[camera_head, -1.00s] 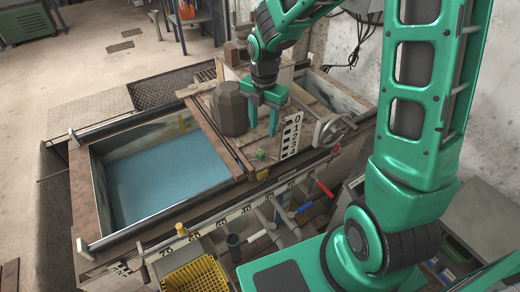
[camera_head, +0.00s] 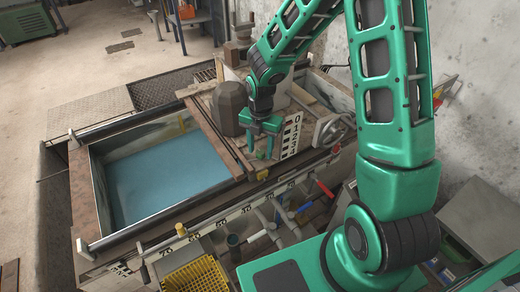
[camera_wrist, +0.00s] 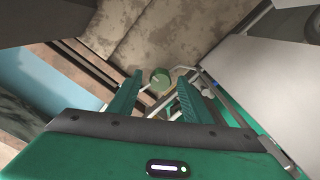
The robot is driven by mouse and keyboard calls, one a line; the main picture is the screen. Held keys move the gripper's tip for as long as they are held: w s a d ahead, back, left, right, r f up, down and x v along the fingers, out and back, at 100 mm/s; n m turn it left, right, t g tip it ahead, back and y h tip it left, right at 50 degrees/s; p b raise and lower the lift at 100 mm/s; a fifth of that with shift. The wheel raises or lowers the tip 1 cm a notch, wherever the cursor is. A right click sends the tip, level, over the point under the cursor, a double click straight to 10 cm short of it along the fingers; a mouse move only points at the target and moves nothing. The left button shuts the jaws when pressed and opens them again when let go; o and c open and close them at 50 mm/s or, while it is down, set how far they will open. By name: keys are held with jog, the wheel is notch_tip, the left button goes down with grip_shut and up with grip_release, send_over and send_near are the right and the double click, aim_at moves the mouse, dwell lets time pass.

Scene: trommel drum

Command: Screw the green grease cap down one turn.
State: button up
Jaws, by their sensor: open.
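The small green grease cap (camera_head: 261,155) sits on the wooden deck near the front edge of the tank. In the wrist view the cap (camera_wrist: 160,79) is a round green cylinder, beyond the fingertips and roughly in line with the gap between them. My gripper (camera_head: 260,152) points down over the cap, its fingers apart. In the wrist view my gripper (camera_wrist: 158,88) is open with nothing between its fingers. I cannot tell how far the tips are above the cap.
A dark rounded block (camera_head: 230,108) stands just left of my gripper. A white number board (camera_head: 291,135) stands close on the right, with a handwheel (camera_head: 330,132) beyond it. The water-filled tank (camera_head: 106,191) is at left. A red-handled lever (camera_head: 325,190) is at front right.

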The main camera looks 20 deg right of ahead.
jog(key=shift+f, duration=0.3)
jog(key=shift+c, duration=0.7)
jog(key=c, duration=0.9)
